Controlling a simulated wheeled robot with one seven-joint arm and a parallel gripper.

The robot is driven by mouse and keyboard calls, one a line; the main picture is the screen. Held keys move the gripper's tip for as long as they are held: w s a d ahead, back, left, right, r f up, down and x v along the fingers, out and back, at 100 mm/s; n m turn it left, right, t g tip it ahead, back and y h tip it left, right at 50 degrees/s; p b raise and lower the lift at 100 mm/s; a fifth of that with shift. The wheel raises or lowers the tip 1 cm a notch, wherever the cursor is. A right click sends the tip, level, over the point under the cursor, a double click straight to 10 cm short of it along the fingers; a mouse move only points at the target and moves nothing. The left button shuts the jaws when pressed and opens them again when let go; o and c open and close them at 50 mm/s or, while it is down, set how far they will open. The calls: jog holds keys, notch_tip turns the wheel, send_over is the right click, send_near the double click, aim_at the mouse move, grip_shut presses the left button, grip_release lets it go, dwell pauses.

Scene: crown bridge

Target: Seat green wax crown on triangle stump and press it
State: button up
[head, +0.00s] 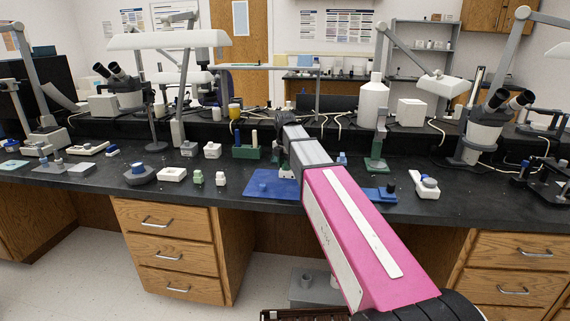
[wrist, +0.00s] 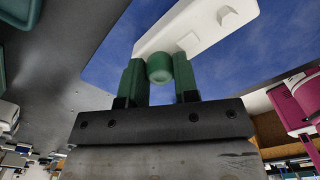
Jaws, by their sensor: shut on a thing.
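The green wax crown (wrist: 159,69) is a small rounded cylinder in the wrist view. My gripper (wrist: 158,78) is shut on it, with one green finger on each side. A white block (wrist: 205,28) lies just past the fingertips, over the blue mat (wrist: 110,60). A small triangular stump (wrist: 227,16) rises from the block, right of and beyond the crown. A squarish stump (wrist: 188,41) is nearer the crown. Whether the crown touches the block cannot be told. In the head view my arm hides most of the gripper above the blue mat (head: 265,187).
On the black bench (head: 230,198) left of the mat are small green-and-white pieces (head: 197,178), a white block (head: 172,175) and a round dark stand (head: 140,175). A green rack (head: 246,152) stands behind. A blue tray (head: 378,194) is on the right.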

jog(key=o, duration=1)
notch_tip(320, 180, up, 11)
jog(key=shift+f, duration=0.15)
